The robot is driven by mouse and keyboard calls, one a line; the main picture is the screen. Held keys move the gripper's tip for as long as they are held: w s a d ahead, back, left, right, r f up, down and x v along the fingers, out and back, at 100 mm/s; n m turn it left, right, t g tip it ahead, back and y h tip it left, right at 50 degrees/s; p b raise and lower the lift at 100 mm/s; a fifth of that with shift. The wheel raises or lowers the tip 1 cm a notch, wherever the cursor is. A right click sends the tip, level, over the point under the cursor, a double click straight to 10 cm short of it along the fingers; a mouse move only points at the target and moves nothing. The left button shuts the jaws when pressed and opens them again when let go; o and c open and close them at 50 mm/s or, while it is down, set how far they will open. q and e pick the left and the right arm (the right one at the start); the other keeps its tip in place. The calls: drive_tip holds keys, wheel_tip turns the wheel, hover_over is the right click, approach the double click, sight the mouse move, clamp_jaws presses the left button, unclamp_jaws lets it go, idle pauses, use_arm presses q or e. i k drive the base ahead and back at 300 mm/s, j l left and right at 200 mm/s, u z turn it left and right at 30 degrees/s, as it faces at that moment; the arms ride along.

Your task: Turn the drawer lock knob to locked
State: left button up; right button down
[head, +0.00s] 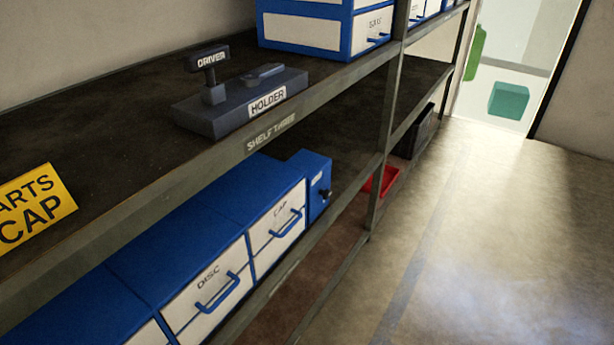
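The lock knob (324,193) is a small black knob on the front of a narrow blue box (317,170) at the right end of the drawer row on the lower shelf. It is too small to tell which way it is turned. Beside the box is a white-fronted drawer labelled CAP (278,236) with a blue handle, and left of that a drawer labelled DISC (206,294). Both look shut. Neither of my grippers is in view.
The shelf above, marked SHELF THREE (271,133), overhangs the drawers and carries a dark holder (214,119) with a driver and a yellow sign (36,207). A shelf post (381,180) stands right of the lock box. A red bin (389,181) sits behind it. The floor (490,240) at right is clear.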

sight(325, 194)
drive_tip(key=i+l+u, duration=0.15)
drive_tip(key=l, duration=0.65)
drive_tip(key=i+l+u, duration=0.2)
drive_tip(key=i+l, duration=0.15)
drive_tip(key=l, duration=0.45)
drive_tip(key=i+l+u, duration=0.15)
drive_tip(key=l, duration=0.7)
drive_tip(key=i+l+u, duration=0.15)
drive_tip(key=l, duration=0.75)
drive_tip(key=l+u, duration=0.15)
drive_tip(key=l, duration=0.7)
drive_tip(key=i, duration=0.05)
